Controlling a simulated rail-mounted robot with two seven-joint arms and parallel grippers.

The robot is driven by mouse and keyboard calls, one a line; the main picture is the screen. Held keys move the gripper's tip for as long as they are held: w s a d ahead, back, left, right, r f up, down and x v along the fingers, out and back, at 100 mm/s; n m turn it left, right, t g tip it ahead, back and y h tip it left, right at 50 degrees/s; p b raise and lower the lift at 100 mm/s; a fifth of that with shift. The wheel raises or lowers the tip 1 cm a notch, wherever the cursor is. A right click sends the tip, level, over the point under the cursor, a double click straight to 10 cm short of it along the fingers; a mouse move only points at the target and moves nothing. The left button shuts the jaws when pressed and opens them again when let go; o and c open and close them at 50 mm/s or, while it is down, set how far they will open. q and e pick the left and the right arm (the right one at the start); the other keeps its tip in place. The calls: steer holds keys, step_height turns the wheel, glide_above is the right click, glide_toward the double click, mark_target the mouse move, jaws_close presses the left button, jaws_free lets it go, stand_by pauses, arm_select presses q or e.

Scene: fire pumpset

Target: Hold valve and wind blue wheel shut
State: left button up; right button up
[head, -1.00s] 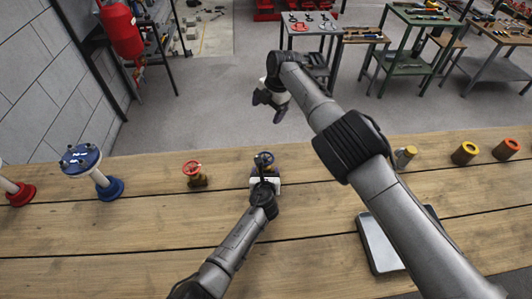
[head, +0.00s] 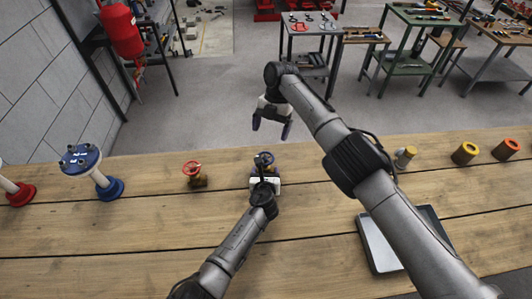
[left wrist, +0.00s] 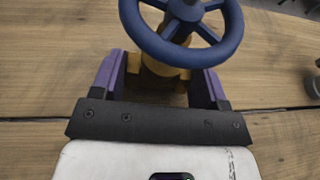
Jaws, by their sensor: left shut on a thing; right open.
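The valve with the blue wheel (head: 264,158) stands on the wooden bench in the middle of the head view. In the left wrist view its blue handwheel (left wrist: 183,30) sits above a brass body (left wrist: 160,78). My left gripper (head: 264,174) is shut on the valve body, with a purple finger on each side of it in the left wrist view (left wrist: 160,82). My right gripper (head: 271,130) is open and empty, in the air above and beyond the valve, fingers pointing down.
A red-wheeled valve (head: 194,173) stands just left of the held valve. A blue flanged pipe piece (head: 82,160) stands farther left. A grey tray (head: 377,245) lies at right, partly behind my right arm.

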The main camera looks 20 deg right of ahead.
mark_target(266, 156)
steer(key=x, duration=0.9)
steer(key=c, duration=0.9)
steer(key=shift+c, duration=0.2)
steer(key=shift+f+m, duration=0.1)
steer(key=shift+m, duration=0.2)
steer(key=m+t, duration=0.1)
steer(key=m, duration=0.1)
steer(key=m+y, duration=0.1)
steer(key=m, duration=0.1)
steer(key=shift+s+d+m+t, duration=0.1)
steer(key=shift+s+m+t, duration=0.05)
steer(key=shift+m+t, duration=0.2)
steer(key=shift+s+m+t, duration=0.1)
steer(key=shift+m+t, duration=0.5)
steer(key=shift+m, duration=0.85)
steer(key=shift+m+t, duration=0.55)
steer(key=shift+m, duration=0.85)
